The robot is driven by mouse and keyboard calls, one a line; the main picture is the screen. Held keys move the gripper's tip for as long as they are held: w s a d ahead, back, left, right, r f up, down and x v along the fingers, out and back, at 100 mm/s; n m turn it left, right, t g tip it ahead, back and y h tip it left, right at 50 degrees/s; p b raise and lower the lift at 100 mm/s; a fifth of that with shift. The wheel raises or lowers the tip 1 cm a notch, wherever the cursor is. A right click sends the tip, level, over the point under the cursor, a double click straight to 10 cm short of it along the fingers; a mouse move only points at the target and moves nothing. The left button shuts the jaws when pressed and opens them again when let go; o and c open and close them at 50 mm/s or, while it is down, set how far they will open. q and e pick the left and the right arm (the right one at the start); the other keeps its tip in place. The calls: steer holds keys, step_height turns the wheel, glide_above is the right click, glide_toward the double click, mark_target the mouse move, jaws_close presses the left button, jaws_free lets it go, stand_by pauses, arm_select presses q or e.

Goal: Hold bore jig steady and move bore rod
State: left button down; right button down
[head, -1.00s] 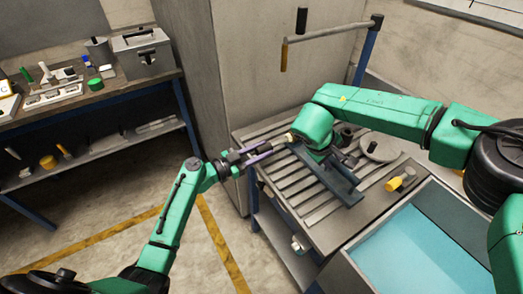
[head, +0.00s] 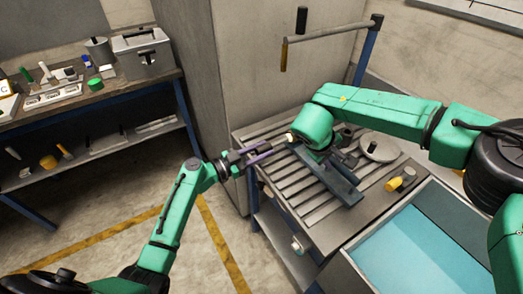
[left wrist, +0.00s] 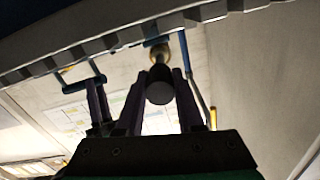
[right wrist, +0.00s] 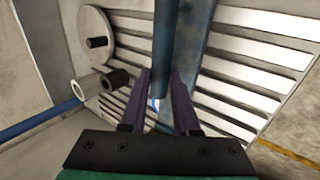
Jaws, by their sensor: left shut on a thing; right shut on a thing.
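My left gripper (head: 258,153) is at the left edge of the slotted table. In the left wrist view a dark round-ended cylinder (left wrist: 160,88) is seen end-on between its fingers, and it is shut on it. My right gripper (right wrist: 161,92) is over the table, mostly hidden by its green wrist in the head view. It is shut on a dark blue-grey rod (right wrist: 163,45). A wider flat blue bar (right wrist: 195,40) runs beside the rod; this bar (head: 342,187) slants across the table in the head view. I cannot tell which held piece is the jig.
The slotted table (head: 290,190) also carries a round grey disc (head: 380,147) and a small yellow-ended cylinder (head: 397,183). A bracket (head: 330,33) rises behind. An open blue-lined drawer (head: 405,255) is in front. A cluttered workbench (head: 110,92) stands at far left.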

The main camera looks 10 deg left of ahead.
arm_select(q)
steer(key=x, duration=0.7)
steer(key=shift+s+a, duration=0.1)
steer(key=c, duration=0.5)
jaws_free()
steer(key=v, duration=1.2)
